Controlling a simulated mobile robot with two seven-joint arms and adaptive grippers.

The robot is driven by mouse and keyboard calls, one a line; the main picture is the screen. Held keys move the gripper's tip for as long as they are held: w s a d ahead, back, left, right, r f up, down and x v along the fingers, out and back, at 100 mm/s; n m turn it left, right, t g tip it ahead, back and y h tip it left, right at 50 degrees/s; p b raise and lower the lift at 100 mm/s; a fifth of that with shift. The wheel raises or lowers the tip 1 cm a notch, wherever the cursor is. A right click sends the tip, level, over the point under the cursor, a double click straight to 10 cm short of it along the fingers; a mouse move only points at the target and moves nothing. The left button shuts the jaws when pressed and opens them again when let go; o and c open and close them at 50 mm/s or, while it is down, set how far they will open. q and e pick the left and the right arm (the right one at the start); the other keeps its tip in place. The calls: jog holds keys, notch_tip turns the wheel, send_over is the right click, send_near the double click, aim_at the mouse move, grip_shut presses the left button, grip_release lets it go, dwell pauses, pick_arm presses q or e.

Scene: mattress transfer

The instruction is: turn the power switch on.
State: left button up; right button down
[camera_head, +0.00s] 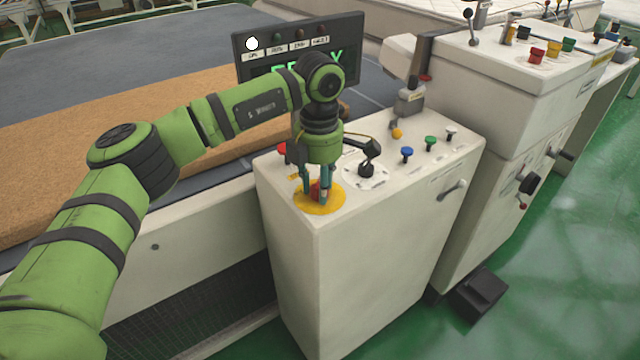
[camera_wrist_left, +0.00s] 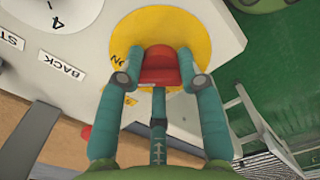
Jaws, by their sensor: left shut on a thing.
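The red power switch (camera_head: 316,190) sits on a round yellow plate (camera_head: 322,207) at the near left corner of the cream control cabinet's top. My left gripper (camera_head: 316,198) points down over it, with its fingers around the red knob. My right gripper is in neither view.
The control cabinet (camera_head: 370,260) also carries a black knob (camera_head: 368,160), a blue button (camera_head: 407,153), a green button (camera_head: 430,142) and a lever (camera_head: 452,190). A display panel (camera_head: 350,45) with green letters stands behind my arm. A brown mattress (camera_head: 60,150) lies at left.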

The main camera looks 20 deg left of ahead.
aim_at(317, 183)
pick_arm(q)
jog(key=shift+s+f, duration=0.15)
jog(key=shift+f, duration=0.1)
jog(key=o, duration=1.1)
jog(key=shift+a, duration=0.1)
jog(key=shift+o, duration=0.2)
jog(key=shift+r, duration=0.15)
jog(key=shift+r, duration=0.1)
jog(key=shift+r, duration=0.3)
notch_tip(317, 183, up, 11)
jog(key=shift+r, duration=0.15)
